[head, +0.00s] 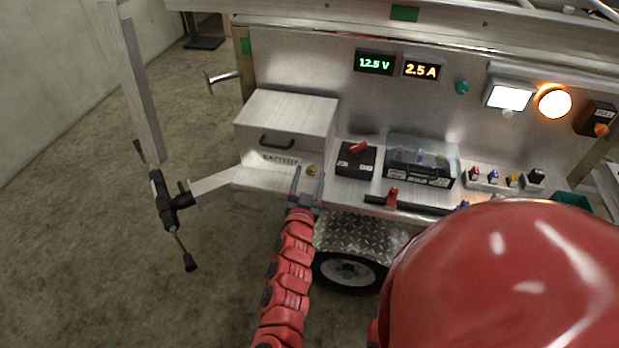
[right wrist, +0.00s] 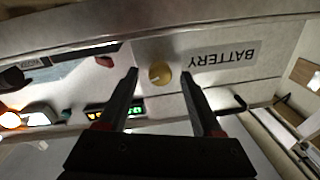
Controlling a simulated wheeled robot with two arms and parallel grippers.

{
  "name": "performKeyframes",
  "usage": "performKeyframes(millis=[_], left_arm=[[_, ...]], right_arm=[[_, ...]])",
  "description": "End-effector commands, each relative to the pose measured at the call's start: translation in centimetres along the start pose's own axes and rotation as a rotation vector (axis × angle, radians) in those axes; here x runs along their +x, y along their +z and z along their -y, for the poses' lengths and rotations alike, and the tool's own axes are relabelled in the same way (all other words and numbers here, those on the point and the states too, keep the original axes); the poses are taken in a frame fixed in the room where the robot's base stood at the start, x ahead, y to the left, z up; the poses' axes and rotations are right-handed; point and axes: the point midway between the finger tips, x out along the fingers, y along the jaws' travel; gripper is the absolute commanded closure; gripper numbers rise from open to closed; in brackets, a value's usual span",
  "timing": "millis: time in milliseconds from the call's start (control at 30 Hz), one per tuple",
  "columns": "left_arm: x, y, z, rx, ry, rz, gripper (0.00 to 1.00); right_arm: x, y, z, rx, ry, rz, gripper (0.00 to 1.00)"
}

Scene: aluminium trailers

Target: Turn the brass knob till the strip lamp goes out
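In the right wrist view the fingertips (right wrist: 159,72) stand apart with gaps to the knob, and I see no contact. A white rectangular lamp (head: 508,96), which looks like the strip lamp, is lit on the back panel. My left gripper is not in view.
A black switch box (head: 356,160) with a red lever is to the right. Displays read 12.5 V (head: 374,63) and 2.5 A (head: 422,69). A round orange lamp (head: 554,102) glows. A red part of mine hides the lower right.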

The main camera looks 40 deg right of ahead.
Motion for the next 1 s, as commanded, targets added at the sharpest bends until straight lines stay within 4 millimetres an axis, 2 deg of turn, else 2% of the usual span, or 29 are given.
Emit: performKeyframes(millis=[233,367,467,767,800,1000], left_arm=[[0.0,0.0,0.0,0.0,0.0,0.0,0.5],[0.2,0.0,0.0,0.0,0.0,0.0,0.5],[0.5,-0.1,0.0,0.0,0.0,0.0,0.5],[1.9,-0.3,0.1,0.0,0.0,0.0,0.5],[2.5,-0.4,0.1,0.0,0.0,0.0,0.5],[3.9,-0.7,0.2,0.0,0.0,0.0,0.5]], right_arm=[[-0.2,0.0,0.0,0.0,0.0,0.001,0.34],[-1.6,0.1,0.1,0.0,-0.002,0.004,0.34],[-3.7,0.0,0.0,-0.001,-0.001,0.003,0.34],[-11.8,0.0,0.1,-0.002,-0.003,0.007,0.34],[-12.7,-0.3,0.1,-0.003,-0.004,0.006,0.34],[-16.1,-0.1,0.1,-0.002,-0.003,0.004,0.34]])
